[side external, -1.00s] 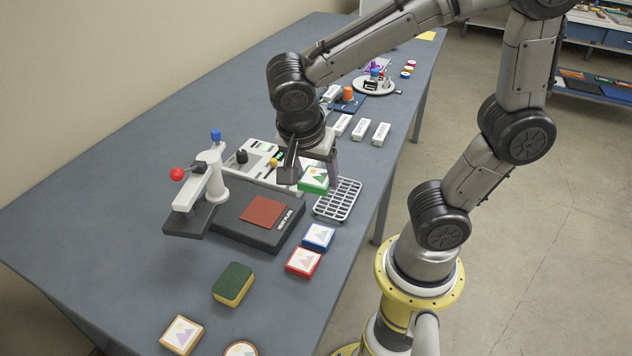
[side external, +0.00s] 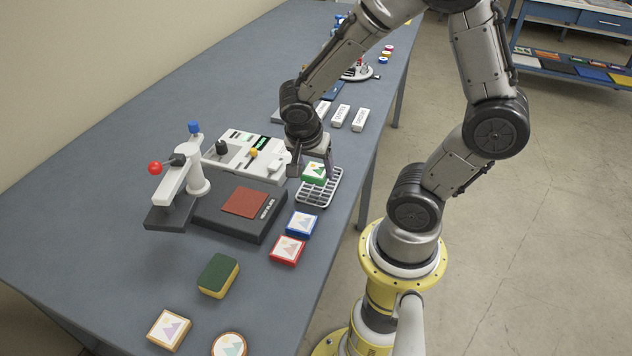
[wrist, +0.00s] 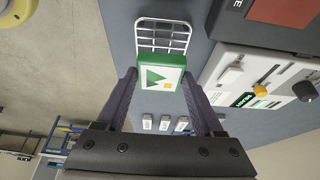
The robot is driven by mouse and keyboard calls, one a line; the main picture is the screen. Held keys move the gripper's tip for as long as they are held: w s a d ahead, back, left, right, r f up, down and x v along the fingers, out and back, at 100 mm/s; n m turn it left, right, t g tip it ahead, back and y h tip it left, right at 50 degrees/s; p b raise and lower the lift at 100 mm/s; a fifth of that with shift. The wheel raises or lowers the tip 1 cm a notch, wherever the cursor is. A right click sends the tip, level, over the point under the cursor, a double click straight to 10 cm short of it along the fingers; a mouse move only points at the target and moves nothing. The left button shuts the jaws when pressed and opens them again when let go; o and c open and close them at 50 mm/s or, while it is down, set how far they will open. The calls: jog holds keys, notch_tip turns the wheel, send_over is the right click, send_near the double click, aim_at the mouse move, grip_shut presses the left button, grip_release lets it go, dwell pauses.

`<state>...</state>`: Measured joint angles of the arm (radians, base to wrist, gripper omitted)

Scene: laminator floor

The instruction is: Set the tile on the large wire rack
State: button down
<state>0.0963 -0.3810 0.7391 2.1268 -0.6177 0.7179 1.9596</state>
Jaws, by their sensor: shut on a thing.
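A green-edged tile (side external: 314,174) with a white face and a green picture is between the fingers of my gripper (side external: 311,168). My gripper is shut on it and holds it over the wire rack (side external: 319,197). The tile (wrist: 162,74) also shows in the wrist view, with the rack (wrist: 163,27) beyond it. The rack is a white metal grid on the table; its far part is hidden behind the tile and gripper. In the side view I cannot tell whether the tile touches the rack.
A black hot plate (side external: 212,216) with a reddish pad and a lever press (side external: 183,185) stand left of the rack. A white control panel (side external: 243,152) is behind the plate. Blue (side external: 301,224) and red (side external: 287,250) tiles lie in front of the rack. White labelled blocks (side external: 341,116) lie behind.

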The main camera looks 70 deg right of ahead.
aim_at(314, 194)
jog(key=shift+f, duration=2.3)
grip_release()
jog(key=shift+f, duration=0.1)
jog(key=s+a+r+n+t+y, duration=0.1)
jog(key=s+a+r+n+t, duration=0.1)
jog(key=r+n, duration=0.4)
jog(key=s+a+r+n+t+y, duration=0.1)
jog(key=a+r+n+y, duration=0.1)
jog(key=a+r+n, duration=0.3)
jog(key=s+a+r+n+t+y, duration=0.1)
jog(key=s+a+r+n+t, duration=0.1)
jog(key=r+n, duration=0.5)
jog(key=shift+s+a+r+t, duration=0.2)
jog(key=shift+a+r, duration=0.2)
jog(key=shift+r, duration=0.15)
jog(key=shift+s+a+r+t, duration=0.1)
jog(key=shift+s+a+r, duration=0.05)
jog(key=shift+a+r, duration=0.35)
